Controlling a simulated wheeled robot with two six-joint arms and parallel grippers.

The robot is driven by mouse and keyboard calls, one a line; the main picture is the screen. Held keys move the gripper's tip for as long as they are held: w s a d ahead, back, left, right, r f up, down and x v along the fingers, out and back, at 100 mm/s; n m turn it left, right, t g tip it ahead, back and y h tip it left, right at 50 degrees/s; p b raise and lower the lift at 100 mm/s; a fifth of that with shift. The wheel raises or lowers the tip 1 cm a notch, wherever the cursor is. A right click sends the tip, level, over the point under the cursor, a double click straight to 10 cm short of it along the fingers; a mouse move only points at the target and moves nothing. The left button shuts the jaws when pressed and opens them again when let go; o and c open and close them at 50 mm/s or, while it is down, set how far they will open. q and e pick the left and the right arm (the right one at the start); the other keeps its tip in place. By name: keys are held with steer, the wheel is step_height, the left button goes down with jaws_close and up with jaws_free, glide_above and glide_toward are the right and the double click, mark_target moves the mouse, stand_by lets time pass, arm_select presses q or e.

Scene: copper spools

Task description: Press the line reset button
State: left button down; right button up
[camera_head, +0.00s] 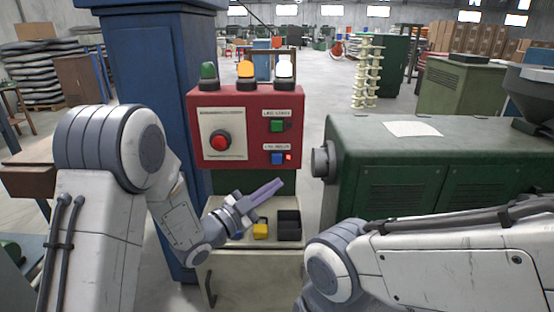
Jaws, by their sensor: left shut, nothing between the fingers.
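A red control box (247,170) stands ahead of me, with a large red mushroom button (221,140) on a pale plate at its left. At its right are a green button (277,126) and, lower down, a blue button (277,158) with a lit red lamp (288,157) beside it. Each of these two has a small label above it, too small to read surely. My left gripper (277,186) is shut and empty. In the picture its tips are just below the blue button, apart from it; the depth gap is hard to judge. My right gripper is out of view.
Green, lit orange and lit white lamps (245,70) top the box. A blue cabinet (150,70) stands left; a green machine (420,165) with a knob stands right.

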mark_target(277, 158)
arm_select(q)
steer(key=w+p, duration=0.1)
steer(key=w, duration=0.7)
steer(key=shift+w, duration=0.4)
steer(key=shift+w, duration=0.1)
stand_by(1.9)
steer(key=shift+w+b, duration=0.3)
